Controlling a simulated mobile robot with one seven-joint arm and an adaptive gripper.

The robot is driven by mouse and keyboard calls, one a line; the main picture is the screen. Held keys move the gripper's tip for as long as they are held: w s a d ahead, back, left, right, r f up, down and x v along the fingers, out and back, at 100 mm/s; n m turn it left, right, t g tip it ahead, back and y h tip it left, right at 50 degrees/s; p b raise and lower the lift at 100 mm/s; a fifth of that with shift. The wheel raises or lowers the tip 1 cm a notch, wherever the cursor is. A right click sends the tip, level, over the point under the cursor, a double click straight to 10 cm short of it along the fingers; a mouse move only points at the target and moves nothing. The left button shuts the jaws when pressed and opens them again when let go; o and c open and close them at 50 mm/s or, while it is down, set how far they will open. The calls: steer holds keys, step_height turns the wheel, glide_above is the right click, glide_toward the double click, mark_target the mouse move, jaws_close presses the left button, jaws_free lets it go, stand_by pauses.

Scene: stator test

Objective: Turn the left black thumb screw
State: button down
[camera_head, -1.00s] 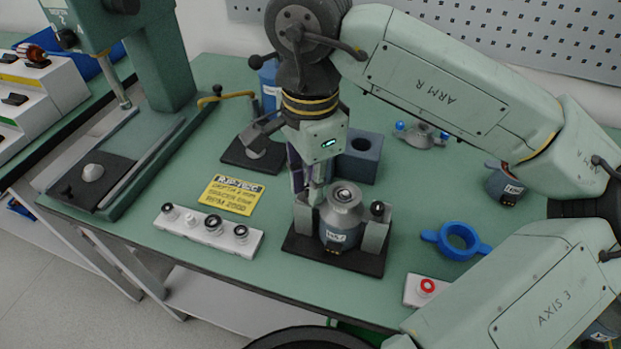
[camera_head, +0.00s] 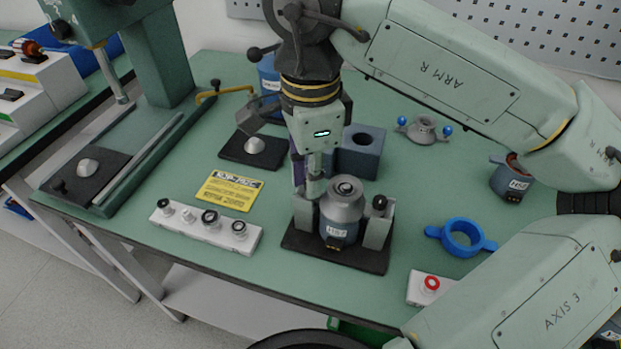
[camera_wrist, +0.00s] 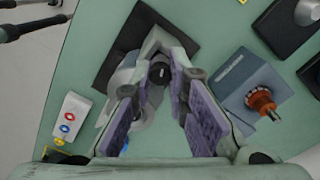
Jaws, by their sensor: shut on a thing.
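The grey stator housing (camera_head: 343,208) stands upright in a fixture on a black base plate (camera_head: 330,254), between two grey posts. The right black thumb screw (camera_head: 379,202) shows on top of the right post. My gripper (camera_head: 314,186) points down at the left post (camera_head: 303,214) and hides its top in the head view. In the wrist view a black thumb screw (camera_wrist: 158,73) lies between the purple-padded fingers of my gripper (camera_wrist: 160,80). The fingers are shut on this left thumb screw. Their exact contact with it is hard to make out.
A blue-grey block (camera_head: 361,153) stands close behind the fixture. A white strip with several knobs (camera_head: 205,228) and a yellow sign (camera_head: 228,190) lie left. A blue ring (camera_head: 462,238) and a red-button box (camera_head: 430,287) lie right. A green press (camera_head: 160,60) stands far left.

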steer(key=m+b, duration=0.3)
steer(key=m, duration=0.2)
steer(key=shift+f+m, duration=0.15)
steer(key=shift+m, duration=0.15)
steer(key=shift+m+b, duration=0.95)
steer(key=shift+m, duration=1.35)
steer(key=c, duration=1.8)
jaws_free()
steer(key=shift+r, duration=3.9)
steer(key=shift+o, duration=0.2)
